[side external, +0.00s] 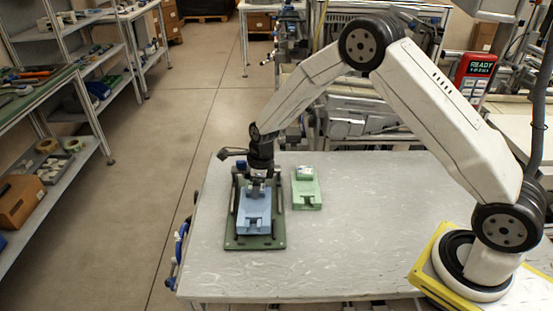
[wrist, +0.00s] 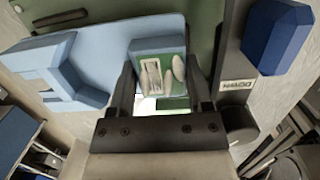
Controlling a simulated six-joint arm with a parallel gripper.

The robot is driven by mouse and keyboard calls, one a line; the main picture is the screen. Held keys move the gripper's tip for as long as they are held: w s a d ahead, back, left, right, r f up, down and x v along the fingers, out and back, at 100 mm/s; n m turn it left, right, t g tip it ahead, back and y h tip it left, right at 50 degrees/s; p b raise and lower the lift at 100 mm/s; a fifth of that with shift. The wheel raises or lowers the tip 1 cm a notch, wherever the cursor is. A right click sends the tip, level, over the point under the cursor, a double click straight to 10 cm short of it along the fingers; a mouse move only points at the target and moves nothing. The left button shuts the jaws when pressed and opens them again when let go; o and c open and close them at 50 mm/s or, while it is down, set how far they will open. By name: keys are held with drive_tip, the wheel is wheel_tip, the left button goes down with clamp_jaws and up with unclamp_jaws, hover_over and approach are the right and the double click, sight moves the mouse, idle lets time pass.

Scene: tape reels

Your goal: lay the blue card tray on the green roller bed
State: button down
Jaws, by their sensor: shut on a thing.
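The blue card tray (side external: 254,213) lies over the dark green roller bed (side external: 254,242), between its dark side rails, in the side external view. I cannot tell whether it rests fully on the bed. My gripper (side external: 260,183) points down at the tray's far end. In the wrist view, the blue tray (wrist: 85,45) reaches to the left from my gripper (wrist: 160,88). The bed's green surface (wrist: 110,10) shows behind the tray.
A light green tray (side external: 307,192) with a pale block on it stands just right of the bed. A blue faceted piece (wrist: 275,38) is at the upper right in the wrist view. The grey table (side external: 370,230) is clear to the right. Shelves (side external: 60,165) stand far left.

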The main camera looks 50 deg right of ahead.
drive_tip(key=shift+f, duration=1.45)
drive_tip(key=shift+c, duration=1.4)
unclamp_jaws()
drive_tip(key=shift+f, duration=0.1)
drive_tip(key=shift+s+d+r, duration=0.2)
drive_tip(key=shift+s+r, duration=0.05)
drive_tip(key=shift+r, duration=1.75)
drive_tip(key=shift+s+d+r, duration=0.2)
drive_tip(key=shift+d+r, duration=0.05)
drive_tip(key=shift+r, duration=1.8)
drive_tip(key=shift+s+d+r, duration=0.2)
drive_tip(key=shift+s+r, duration=0.05)
drive_tip(key=shift+r, duration=1.75)
drive_tip(key=shift+s, duration=0.1)
